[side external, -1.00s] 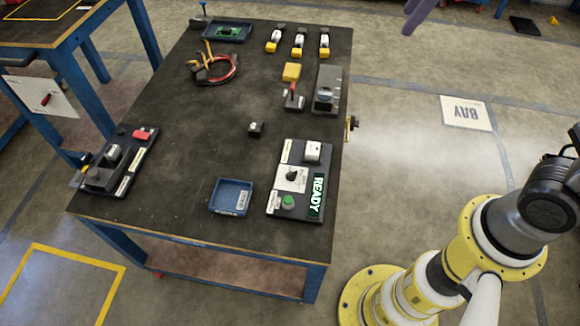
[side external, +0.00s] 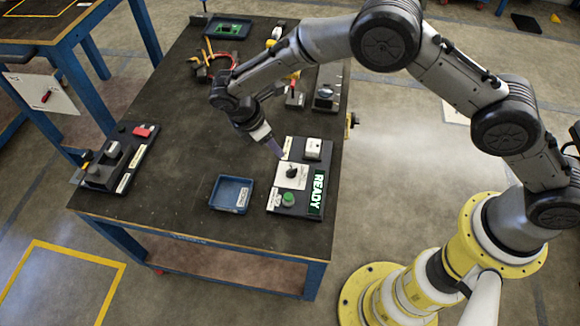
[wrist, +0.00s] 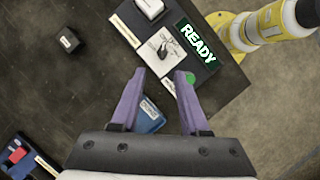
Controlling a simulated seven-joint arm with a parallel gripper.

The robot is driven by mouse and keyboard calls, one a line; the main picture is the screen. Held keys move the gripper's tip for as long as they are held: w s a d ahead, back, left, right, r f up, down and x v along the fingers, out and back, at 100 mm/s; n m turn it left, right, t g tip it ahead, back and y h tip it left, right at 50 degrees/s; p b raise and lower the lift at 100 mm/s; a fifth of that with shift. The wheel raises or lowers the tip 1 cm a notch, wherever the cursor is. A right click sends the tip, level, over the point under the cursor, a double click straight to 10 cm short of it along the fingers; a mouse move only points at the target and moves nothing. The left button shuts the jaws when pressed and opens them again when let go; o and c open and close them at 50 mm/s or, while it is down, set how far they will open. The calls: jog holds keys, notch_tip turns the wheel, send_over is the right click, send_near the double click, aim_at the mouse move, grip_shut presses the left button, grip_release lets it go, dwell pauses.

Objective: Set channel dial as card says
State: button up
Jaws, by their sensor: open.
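The channel dial, a small dark knob (side external: 291,173) on a white marked square (side external: 285,183), sits on a black panel (side external: 309,208) at the table's front right. The knob also shows in the wrist view (wrist: 162,50), ahead of my fingertips. The markings are too small to read. My gripper (wrist: 160,72) is open and empty, its purple fingers pointing down at the panel; in the side view the gripper (side external: 278,153) is over the panel's upper left edge. I cannot make out which sheet or label is the card.
A small black cube (wrist: 68,41) stands apart. Another panel (side external: 120,165) lies at the table's left edge.

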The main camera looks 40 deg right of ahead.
aim_at(291, 170)
jog(key=x, duration=1.4)
jog(key=shift+s+a+f, duration=0.15)
jog(key=shift+s+a, duration=0.1)
jog(key=shift+s, duration=0.05)
grip_shut()
